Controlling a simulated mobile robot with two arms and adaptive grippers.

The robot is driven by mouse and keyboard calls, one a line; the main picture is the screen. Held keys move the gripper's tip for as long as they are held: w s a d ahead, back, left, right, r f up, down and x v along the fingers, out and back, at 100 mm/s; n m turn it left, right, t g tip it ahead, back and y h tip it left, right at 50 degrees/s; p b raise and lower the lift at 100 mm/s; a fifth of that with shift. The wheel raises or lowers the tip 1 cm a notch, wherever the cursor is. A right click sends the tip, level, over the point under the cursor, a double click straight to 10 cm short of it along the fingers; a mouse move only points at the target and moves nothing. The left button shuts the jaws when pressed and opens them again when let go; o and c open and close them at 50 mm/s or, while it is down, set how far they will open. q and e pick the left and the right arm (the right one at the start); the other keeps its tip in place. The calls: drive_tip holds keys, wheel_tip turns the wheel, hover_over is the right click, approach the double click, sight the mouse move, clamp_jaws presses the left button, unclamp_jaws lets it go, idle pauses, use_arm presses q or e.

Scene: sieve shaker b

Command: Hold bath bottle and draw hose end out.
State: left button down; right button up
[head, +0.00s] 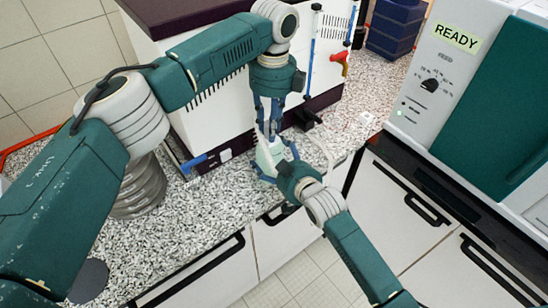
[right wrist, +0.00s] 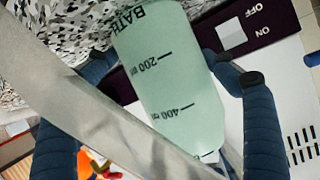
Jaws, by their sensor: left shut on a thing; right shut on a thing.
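The bath bottle (head: 266,158) is pale green and stands near the front of the speckled counter, partly hidden by my grippers. In the right wrist view the bottle (right wrist: 172,75) shows BATH and volume marks, and lies between the blue fingers of my right gripper (right wrist: 155,125). My right gripper (head: 278,172) is shut on the bottle from the front right. My left gripper (head: 268,128) points down over the bottle's top and is shut on the hose end, which its fingers hide. The pale hose (head: 325,145) curves to the right; in the right wrist view the hose (right wrist: 95,105) crosses diagonally.
A white bath unit (head: 215,125) with dark purple top and base stands just behind. A red-handled valve (head: 340,58) is on its right side. A stack of round metal pieces (head: 140,190) stands left. A white and teal machine (head: 440,70) marked READY stands right.

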use_arm(q)
drive_tip(key=shift+d+r, duration=0.1)
drive_tip(key=shift+r, duration=2.55)
use_arm(e)
drive_tip(key=shift+s+f, duration=0.15)
drive_tip(key=shift+f, duration=0.15)
use_arm(q)
drive_tip(key=shift+r, duration=0.15)
drive_tip(key=shift+r, duration=2.35)
use_arm(e)
drive_tip(key=o, duration=1.6)
use_arm(q)
drive_tip(key=shift+w, duration=0.1)
use_arm(e)
drive_tip(key=shift+r, duration=0.1)
drive_tip(key=shift+r, duration=0.1)
